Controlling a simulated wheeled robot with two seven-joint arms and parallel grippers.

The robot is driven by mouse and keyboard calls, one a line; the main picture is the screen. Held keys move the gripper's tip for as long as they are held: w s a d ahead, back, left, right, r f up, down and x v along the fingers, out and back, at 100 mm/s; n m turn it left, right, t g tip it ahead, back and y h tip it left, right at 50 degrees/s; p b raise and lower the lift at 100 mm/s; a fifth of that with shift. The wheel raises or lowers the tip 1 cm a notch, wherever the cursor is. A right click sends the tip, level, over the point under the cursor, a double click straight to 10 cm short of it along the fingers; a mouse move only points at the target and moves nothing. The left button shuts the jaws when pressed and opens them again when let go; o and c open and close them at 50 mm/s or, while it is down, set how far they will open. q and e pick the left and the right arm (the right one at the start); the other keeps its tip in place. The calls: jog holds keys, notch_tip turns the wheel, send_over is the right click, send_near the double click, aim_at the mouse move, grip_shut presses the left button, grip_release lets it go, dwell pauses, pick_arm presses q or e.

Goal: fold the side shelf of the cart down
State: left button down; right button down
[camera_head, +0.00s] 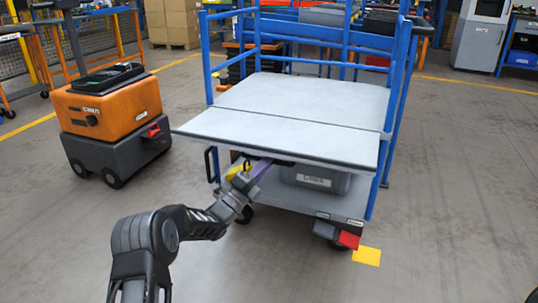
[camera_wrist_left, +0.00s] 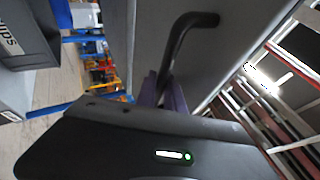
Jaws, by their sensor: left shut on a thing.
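The cart has blue posts (camera_head: 398,95) and a grey top deck (camera_head: 300,95). Its grey side shelf (camera_head: 285,138) stands out level from the near edge of the deck. My left gripper (camera_head: 262,166) is under the shelf's front edge. In the left wrist view, its purple fingers (camera_wrist_left: 164,90) are shut on a black bent handle (camera_wrist_left: 183,42) fixed to the shelf's grey underside (camera_wrist_left: 240,25). The head view hides most of the handle. My right gripper is in neither view.
A grey bin (camera_head: 316,180) sits on the cart's lower deck. A red block (camera_head: 348,240) is at its near right corner, beside a yellow floor mark (camera_head: 366,256). An orange and grey wheeled machine (camera_head: 112,118) stands to the left. The floor at right is clear.

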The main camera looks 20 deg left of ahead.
pick_arm(q)
jog(key=shift+w, duration=0.1)
jog(key=shift+r, duration=0.1)
jog(key=c, duration=1.5)
grip_release()
jog(key=shift+o, duration=0.2)
jog(key=shift+d, duration=0.1)
jog(key=shift+f, duration=0.2)
jog(key=v, duration=0.7)
jog(key=shift+a+f, duration=0.2)
jog(key=shift+f, duration=0.15)
